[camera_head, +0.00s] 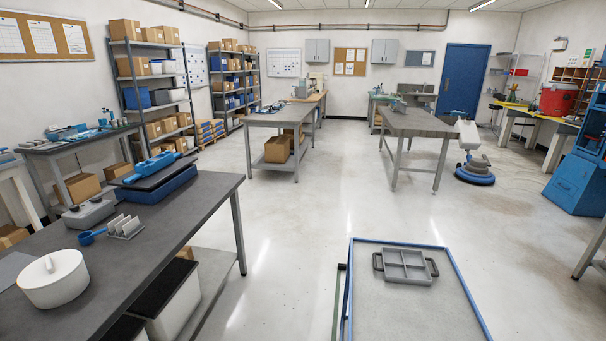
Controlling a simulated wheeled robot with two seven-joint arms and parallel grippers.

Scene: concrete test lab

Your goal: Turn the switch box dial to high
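I cannot clearly make out a switch box dial. A small grey box (88,214) on the dark table at left has small raised parts on top. It may be the switch box, but it is too small to read any dial or setting. Neither of my grippers shows in the head view.
A blue-edged cart (400,318) carrying a grey divided tray (404,267) stands ahead. Open floor (290,250) lies between them.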

